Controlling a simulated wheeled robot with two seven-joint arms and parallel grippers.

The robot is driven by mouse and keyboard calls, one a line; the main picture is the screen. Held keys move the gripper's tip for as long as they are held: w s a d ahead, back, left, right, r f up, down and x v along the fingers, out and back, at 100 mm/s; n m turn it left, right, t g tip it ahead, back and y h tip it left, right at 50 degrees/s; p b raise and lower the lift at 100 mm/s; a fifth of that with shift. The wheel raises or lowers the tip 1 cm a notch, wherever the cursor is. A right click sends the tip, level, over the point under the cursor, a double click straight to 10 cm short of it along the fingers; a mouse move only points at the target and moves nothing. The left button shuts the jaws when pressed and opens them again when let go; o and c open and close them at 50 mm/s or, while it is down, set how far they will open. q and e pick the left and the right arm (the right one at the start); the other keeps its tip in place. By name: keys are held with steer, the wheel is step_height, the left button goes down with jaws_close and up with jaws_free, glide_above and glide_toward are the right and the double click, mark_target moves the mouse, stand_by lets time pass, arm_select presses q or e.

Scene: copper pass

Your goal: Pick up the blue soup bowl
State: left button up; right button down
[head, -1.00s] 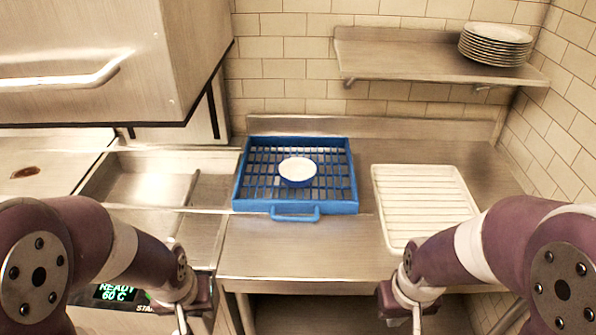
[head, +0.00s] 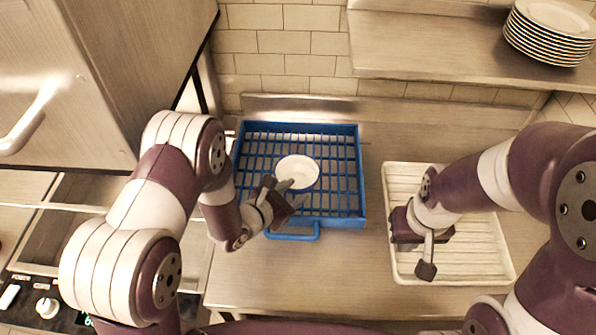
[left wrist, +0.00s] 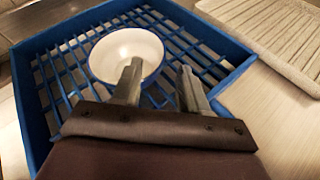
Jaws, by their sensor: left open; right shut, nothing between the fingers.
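The blue soup bowl (head: 297,172), white inside with a blue outside, sits in the blue slatted rack (head: 345,222) on the steel counter. It also shows in the left wrist view (left wrist: 112,50), just past my left gripper's fingers. My left gripper (head: 289,190) is open at the bowl's near side, with one finger overlapping the bowl's near rim in the left wrist view (left wrist: 160,82). I cannot tell whether it touches the bowl. My right gripper (head: 427,262) is shut and empty above the white ribbed drying tray (head: 500,275).
A wall shelf (head: 420,55) with a stack of white plates (head: 552,32) runs along the back right. A steel hood or machine (head: 120,70) with a handle stands at the left. Bare counter (head: 290,275) lies in front of the rack.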

mark_target(311, 183)
arm_select(q)
steer(key=p+x, duration=0.1)
steer(key=x, duration=0.6)
steer(key=shift+w+d+f+p, duration=0.15)
steer(key=shift+d+f+p, duration=0.1)
steer(key=shift+f+p, duration=0.1)
steer(key=shift+w, duration=0.15)
jaws_close()
